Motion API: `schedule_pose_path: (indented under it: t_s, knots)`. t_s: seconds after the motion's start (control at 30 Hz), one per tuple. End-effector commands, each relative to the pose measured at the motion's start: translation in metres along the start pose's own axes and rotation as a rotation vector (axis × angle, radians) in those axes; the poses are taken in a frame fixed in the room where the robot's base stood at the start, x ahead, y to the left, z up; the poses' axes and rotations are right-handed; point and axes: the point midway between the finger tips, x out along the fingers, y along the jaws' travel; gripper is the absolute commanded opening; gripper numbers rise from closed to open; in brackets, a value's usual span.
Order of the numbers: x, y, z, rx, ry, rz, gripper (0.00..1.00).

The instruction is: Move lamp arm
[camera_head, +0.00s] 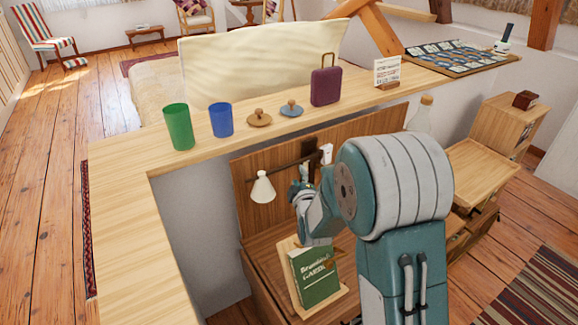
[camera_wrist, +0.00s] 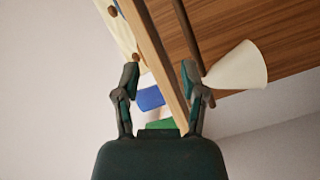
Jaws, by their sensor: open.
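The wall lamp has a cream cone shade (camera_head: 263,190) hanging from a thin dark lamp arm (camera_head: 282,170), which runs to a dark bracket on the wooden back panel. My gripper (camera_head: 303,172) is just right of the lamp arm, near its bracket end, partly hidden by my own arm. In the wrist view my gripper (camera_wrist: 160,74) is open, with nothing between its fingers. There the lamp arm (camera_wrist: 187,35) passes beyond the right fingertip, and the shade (camera_wrist: 238,68) is to the right. Contact between finger and lamp arm cannot be told.
The wooden ledge (camera_head: 120,235) carries a green cup (camera_head: 178,127), a blue cup (camera_head: 221,120), two knobbed lids, a purple case (camera_head: 326,86) and a small card. A green book (camera_head: 315,275) rests on a stand below the lamp. A pale bottle (camera_head: 420,115) stands behind my arm.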

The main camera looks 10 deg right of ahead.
Motion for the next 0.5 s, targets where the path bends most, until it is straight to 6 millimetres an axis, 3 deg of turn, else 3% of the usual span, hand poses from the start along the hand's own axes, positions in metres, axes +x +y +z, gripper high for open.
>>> schedule_pose_path:
  t_s: [0.3, 0.5]
  knots:
    - [0.010, -0.050, 0.010, -0.234, 0.047, 0.180, 0.54]
    - [0.009, -0.061, 0.012, -0.299, 0.054, 0.238, 0.54]
